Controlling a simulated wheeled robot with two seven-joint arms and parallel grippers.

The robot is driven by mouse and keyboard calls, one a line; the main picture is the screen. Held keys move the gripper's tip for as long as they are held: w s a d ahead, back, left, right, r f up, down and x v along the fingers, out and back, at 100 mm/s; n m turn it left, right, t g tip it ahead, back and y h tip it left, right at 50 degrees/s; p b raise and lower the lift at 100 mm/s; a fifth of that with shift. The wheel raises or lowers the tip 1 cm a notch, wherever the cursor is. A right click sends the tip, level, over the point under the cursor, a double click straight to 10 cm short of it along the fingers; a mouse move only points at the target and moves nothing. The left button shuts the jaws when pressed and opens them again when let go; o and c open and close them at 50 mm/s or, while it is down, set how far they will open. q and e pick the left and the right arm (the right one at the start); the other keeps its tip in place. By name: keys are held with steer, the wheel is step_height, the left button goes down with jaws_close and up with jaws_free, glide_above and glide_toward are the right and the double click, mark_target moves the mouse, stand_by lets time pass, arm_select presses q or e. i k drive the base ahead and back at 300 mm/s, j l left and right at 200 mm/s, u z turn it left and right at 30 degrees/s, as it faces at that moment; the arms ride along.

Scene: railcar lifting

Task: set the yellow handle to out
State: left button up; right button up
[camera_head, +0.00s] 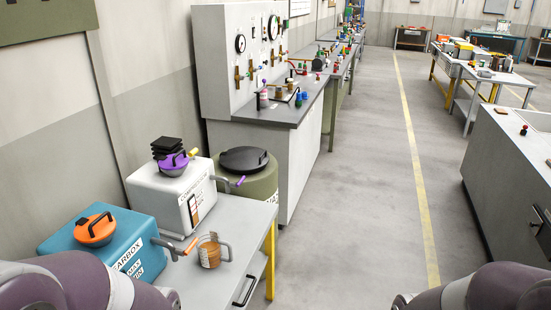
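A grey lever with an orange grip (190,246) sticks out from the right side of the teal gearbox box (128,262) at lower left. A second grey lever with a purple grip (240,181) sticks out from the right of the white box (158,196) behind it. I can read no in or out marks at either lever. Small brass-coloured fittings (238,78) sit on the upright gauge panel (220,45) farther back. Only parts of my two arms show at the bottom corners; both grippers are out of view.
An orange-brown jug (210,252) stands on the grey table (232,213) beside the boxes. A green drum (262,186) stands behind the table. A grey cabinet (508,175) is at right. The floor aisle (375,190) between is clear, with a yellow line (411,150).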

mark_target(192, 153)
steer(key=i+l+u, duration=0.3)
steer(key=i+u, duration=0.2)
steer(key=i+l+u, duration=0.5)
steer(key=i+l+z, duration=0.15)
steer(key=i+l, duration=0.65)
steer(key=i, duration=0.1)
